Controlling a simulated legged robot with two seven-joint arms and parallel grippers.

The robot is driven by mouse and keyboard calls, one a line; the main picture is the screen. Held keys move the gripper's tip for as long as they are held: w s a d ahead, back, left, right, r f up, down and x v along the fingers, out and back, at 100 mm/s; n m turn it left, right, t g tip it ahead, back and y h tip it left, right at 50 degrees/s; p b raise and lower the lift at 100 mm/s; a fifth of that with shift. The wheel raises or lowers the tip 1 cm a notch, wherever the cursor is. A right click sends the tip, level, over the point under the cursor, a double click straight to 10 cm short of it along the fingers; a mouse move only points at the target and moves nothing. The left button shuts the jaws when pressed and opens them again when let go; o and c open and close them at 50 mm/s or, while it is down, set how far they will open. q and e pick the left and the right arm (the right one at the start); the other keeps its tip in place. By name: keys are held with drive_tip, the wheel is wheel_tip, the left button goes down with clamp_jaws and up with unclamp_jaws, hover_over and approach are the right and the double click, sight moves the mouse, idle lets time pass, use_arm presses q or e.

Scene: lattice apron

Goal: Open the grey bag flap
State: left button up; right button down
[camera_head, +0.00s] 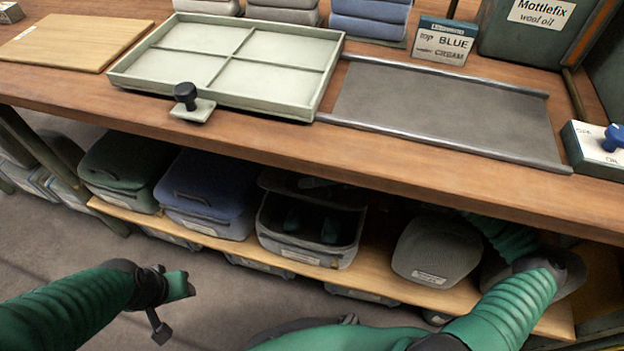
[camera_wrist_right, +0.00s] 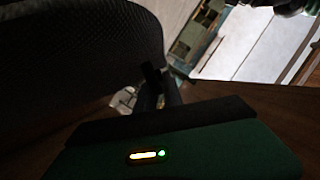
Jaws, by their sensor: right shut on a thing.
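The grey bag (camera_head: 437,250) sits on the low shelf under the table, its rounded top closed over it as far as I can see. In the right wrist view, dark woven fabric (camera_wrist_right: 70,50), which looks like the bag, fills the upper left. My right gripper (camera_wrist_right: 153,88) is shut at the edge of this fabric; the exact grip is dark. In the head view my right arm bends behind the bag's right side, and the fingertips are hidden. My left gripper (camera_head: 170,302) is empty over the floor at lower left, fingers spread, away from the shelf.
On the shelf (camera_head: 380,278) stand a green bag (camera_head: 125,165), a blue bag (camera_head: 210,190) and an open dark bag (camera_head: 312,225). Another grey bag is partly behind my right arm. The tabletop (camera_head: 60,82) overhangs them, with a divided tray (camera_head: 215,92) and a grey mat (camera_head: 440,110).

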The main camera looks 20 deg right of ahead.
drive_tip(key=shift+w+d, duration=0.1)
drive_tip(key=shift+d, duration=0.05)
drive_tip(key=shift+w+d+r+p, duration=0.15)
drive_tip(key=shift+w+r+p, duration=0.1)
drive_tip(key=shift+r+p, duration=0.3)
drive_tip(key=w+d+r+m+y+p, duration=0.1)
drive_tip(key=w+d+r+m+p, duration=0.1)
drive_tip(key=w, duration=0.4)
drive_tip(key=w+d+r+m+g+y+p, duration=0.1)
drive_tip(key=w+d+r+m+y+p, duration=0.1)
drive_tip(key=w+d+r+m+p, duration=0.1)
drive_tip(key=shift+w+d+r+m+p, duration=0.45)
drive_tip(key=shift+w+d+m, duration=0.75)
drive_tip(key=shift+w+d, duration=0.6)
drive_tip(key=shift+f, duration=0.1)
drive_tip(key=c, duration=1.5)
unclamp_jaws()
drive_tip(key=shift+w, duration=0.1)
